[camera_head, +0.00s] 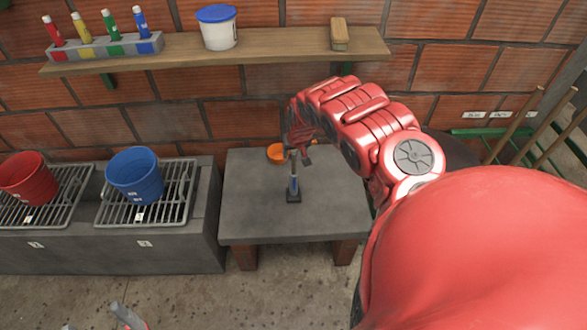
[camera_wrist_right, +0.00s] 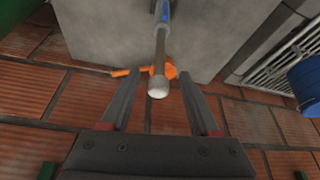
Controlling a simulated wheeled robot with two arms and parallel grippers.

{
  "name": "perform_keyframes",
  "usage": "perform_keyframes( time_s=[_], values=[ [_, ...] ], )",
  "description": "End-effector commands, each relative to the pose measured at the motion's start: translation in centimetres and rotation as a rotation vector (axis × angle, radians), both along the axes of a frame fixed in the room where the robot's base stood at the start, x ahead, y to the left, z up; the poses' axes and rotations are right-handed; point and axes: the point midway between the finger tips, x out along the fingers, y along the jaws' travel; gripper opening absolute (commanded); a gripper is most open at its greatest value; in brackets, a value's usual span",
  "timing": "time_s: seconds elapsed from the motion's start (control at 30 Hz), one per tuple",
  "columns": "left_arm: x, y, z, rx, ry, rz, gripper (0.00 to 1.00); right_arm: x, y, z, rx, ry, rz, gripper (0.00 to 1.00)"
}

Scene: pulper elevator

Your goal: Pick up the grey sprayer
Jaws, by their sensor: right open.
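A slim upright tool (camera_head: 294,186) with a grey shaft, a blue band and a dark square foot stands on the grey table (camera_head: 245,215); it seems to be the grey sprayer. My right gripper (camera_head: 301,152) is at its upper end, above the table. In the right wrist view the open fingers (camera_wrist_right: 155,85) lie on either side of the shaft's pale round tip (camera_wrist_right: 158,88), with gaps visible on both sides. I cannot tell how deep the tip is between them.
An orange object (camera_head: 277,153) lies behind the tool on the table. Blue (camera_head: 135,175) and red (camera_head: 26,178) buckets stand on grates at the left. A shelf (camera_head: 275,47) on the brick wall holds a white tub, a brush and several tubes. The table's right front is clear.

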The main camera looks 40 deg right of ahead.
Motion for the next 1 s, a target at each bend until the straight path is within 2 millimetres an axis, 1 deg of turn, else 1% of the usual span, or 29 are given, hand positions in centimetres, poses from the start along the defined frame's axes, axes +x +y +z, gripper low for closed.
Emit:
perform_keyframes(
  time_s=[0.03, 0.07, 0.33, 0.57, 0.63, 0.7, 0.8, 1.0],
  values=[
    [0.0, 0.0, -0.6, 0.000, 0.000, 0.000, 0.76, 0.3, 0.2, -1.2, 0.007, 0.001, 0.001, 0.62],
    [0.0, 0.0, -0.7, 0.000, 0.000, 0.000, 0.76, 0.4, 0.1, -1.5, 0.007, 0.001, 0.001, 0.62],
    [0.0, 0.0, -1.1, 0.000, 0.000, 0.000, 0.76, 1.0, -0.3, -2.6, 0.002, -0.002, 0.002, 0.62],
    [0.0, 0.0, -1.4, 0.000, 0.000, 0.000, 0.76, 1.6, -0.6, -5.5, 0.005, 0.002, -0.001, 0.62],
    [0.0, 0.0, -1.5, 0.000, 0.000, 0.000, 0.76, 2.1, -0.7, -5.8, 0.005, -0.004, 0.001, 0.62],
    [0.0, 0.0, -1.5, 0.000, 0.000, 0.000, 0.76, 2.2, -0.8, -6.4, 0.005, -0.002, 0.001, 0.62],
    [0.0, 0.0, -1.6, 0.000, 0.000, 0.000, 0.76, 2.3, -0.9, -6.8, 0.003, 0.000, 0.000, 0.62],
    [0.0, 0.0, -1.6, 0.000, 0.000, 0.000, 0.76, 2.4, -1.1, -6.9, 0.000, 0.000, 0.000, 0.62]
  ],
)
